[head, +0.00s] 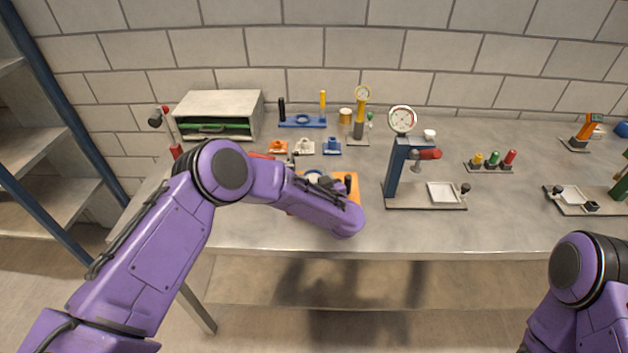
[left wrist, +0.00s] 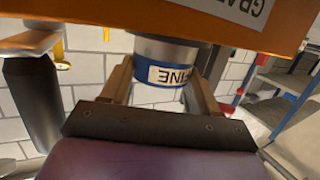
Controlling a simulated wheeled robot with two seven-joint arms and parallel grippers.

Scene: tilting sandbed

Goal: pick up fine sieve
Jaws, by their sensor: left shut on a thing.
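The fine sieve (left wrist: 165,72) is a round silver cup with a blue band and a label reading FINE. In the left wrist view it sits between the two tan fingers of my left gripper (left wrist: 162,90), which is shut on it. An orange plate (left wrist: 190,12) with a partly cut-off label is right beside the sieve. In the head view my left arm covers the gripper and much of the orange plate (head: 352,184). A pale ring with blue (head: 315,174), probably the sieve, shows just behind the arm. I cannot tell whether the sieve is lifted clear.
A dark post (left wrist: 32,100) stands close beside the left gripper. A gauge press (head: 395,170) stands to the right on the grey bench. Behind are small orange, white and blue pieces, a blue stand (head: 302,122) and a grey cabinet (head: 218,112). The front bench strip is clear.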

